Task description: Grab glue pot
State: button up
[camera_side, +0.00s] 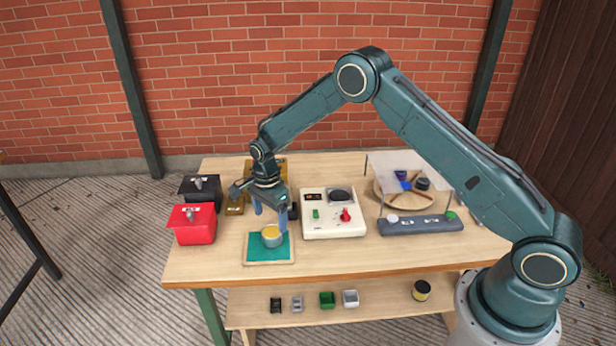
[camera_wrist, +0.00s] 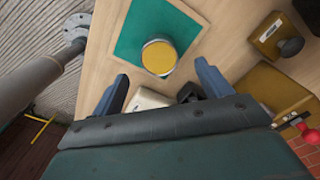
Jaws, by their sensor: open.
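A small pale pot with a yellow top (camera_side: 272,236), which looks like the glue pot, stands upright on a green mat (camera_side: 256,252) at the table's front left. My gripper (camera_side: 270,218) is open, with its blue fingers pointing down just above and behind the pot. In the wrist view the pot (camera_wrist: 159,57) sits a little beyond the gap between my two fingers (camera_wrist: 162,80), on the edge of the green mat (camera_wrist: 135,35). Nothing is between the fingers.
A red box (camera_side: 195,226) and a black box (camera_side: 200,190) stand left of the mat. A white control box (camera_side: 333,222) with a red knob is to its right. Further right are a dark grey bar (camera_side: 420,226) and a round tray.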

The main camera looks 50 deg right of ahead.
aim_at(271, 232)
jog(key=shift+f, duration=2.55)
jog(key=c, duration=1.3)
jog(key=shift+o, duration=0.2)
jog(key=shift+r, duration=0.2)
notch_tip(271, 232, up, 20)
jog(key=shift+f, duration=0.15)
